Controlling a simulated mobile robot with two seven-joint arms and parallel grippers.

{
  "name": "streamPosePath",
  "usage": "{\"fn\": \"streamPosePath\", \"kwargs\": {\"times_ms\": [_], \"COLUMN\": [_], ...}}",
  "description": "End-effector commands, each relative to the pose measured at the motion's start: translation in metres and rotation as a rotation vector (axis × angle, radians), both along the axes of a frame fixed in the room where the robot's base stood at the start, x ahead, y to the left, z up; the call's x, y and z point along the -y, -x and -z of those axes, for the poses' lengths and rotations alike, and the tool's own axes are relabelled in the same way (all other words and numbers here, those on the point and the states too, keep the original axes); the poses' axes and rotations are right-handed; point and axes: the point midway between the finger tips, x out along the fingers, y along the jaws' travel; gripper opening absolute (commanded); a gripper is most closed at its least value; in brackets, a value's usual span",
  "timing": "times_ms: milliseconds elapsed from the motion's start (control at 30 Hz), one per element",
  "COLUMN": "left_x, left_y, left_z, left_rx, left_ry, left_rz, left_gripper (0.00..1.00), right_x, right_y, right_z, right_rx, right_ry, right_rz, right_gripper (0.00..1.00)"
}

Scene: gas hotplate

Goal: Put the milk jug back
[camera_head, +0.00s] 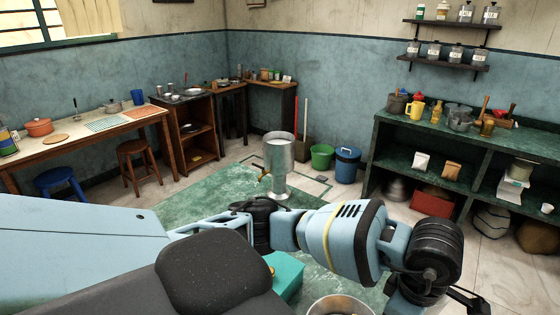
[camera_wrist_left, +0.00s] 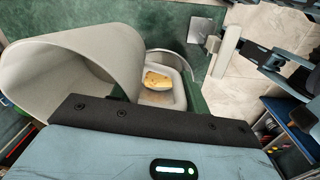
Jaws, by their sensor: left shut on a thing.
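The milk jug (camera_wrist_left: 75,75) looks like a large pale grey, wide-mouthed vessel. It fills the left of the left wrist view, tilted in the picture, with its open mouth showing. My left gripper (camera_wrist_left: 150,118) is at the bottom of that view, right against the jug and shut on it. Its fingertips and the jug's handle are hidden. In the head view my left arm reaches across to the lower right, and I cannot make out the jug there. My right gripper is not in view.
A metal pot (camera_head: 340,305) stands at the bottom edge. A white dish with a yellow piece (camera_wrist_left: 157,80) lies beyond the jug. A metal urn with a tap (camera_head: 278,168) stands ahead. A green shelf counter (camera_head: 455,133) is at right, a wooden table (camera_head: 85,140) at left.

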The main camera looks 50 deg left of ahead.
Motion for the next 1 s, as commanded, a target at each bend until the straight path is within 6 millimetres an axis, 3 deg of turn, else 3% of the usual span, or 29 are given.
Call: {"fn": "streamPosePath", "kwargs": {"times_ms": [700, 1000], "left_x": [-0.069, -0.084], "left_y": [0.002, 0.005], "left_z": [-0.005, -0.007], "left_rx": [0.002, 0.001], "left_ry": [0.0, 0.0], "left_rz": [1.272, 1.597], "left_gripper": [0.0, 0.0], "right_x": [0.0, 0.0], "right_y": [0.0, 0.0], "right_z": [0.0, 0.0], "right_rx": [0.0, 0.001], "right_ry": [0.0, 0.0], "right_rz": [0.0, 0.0], "right_gripper": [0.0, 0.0]}}
